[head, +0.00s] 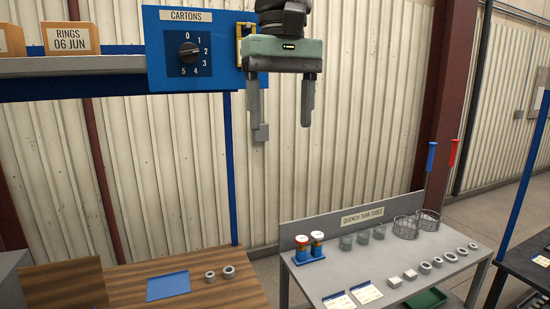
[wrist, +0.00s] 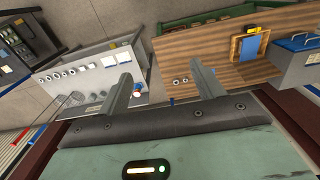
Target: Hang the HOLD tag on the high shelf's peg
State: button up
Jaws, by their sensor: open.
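My gripper (head: 280,103) hangs in front of the right end of the high shelf (head: 70,67), fingers pointing down. It is open, with nothing between the fingers; they also show empty in the wrist view (wrist: 122,90). A yellow-edged piece (head: 239,46) is against the shelf's blue end panel (head: 218,77), just left of the gripper body and partly hidden by it. No lettering on it is readable, so I cannot tell whether it is the HOLD tag. No peg can be made out.
A dial (head: 189,50) under a CARTONS label is on the panel. A RINGS carton (head: 70,38) stands on the shelf. Below are a wooden bench (head: 120,285) with a blue mat (head: 168,286) and rings, and a grey table (head: 385,258) with jars, baskets and cards.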

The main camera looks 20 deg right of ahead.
jog(key=w+f+b, duration=0.1)
jog(key=w+f, duration=0.3)
jog(key=f, duration=0.4)
jog(key=s+a+f+n+b, duration=0.25)
jog(key=s+f+b, duration=0.25)
jog(key=f, duration=0.5)
jog(key=s+a+f+n+b, duration=0.2)
jog(key=s+a+f+b, duration=0.25)
jog(key=f, duration=0.55)
jog(key=s+d+f+n+b, duration=0.2)
jog(key=s+f+b, duration=0.4)
jog(key=s+f, duration=0.8)
notch_tip(320, 180, down, 4)
jog(key=shift+s+d+r+n+y, duration=0.2)
jog(key=shift+s+n+y, duration=0.1)
jog(key=shift+n, duration=0.45)
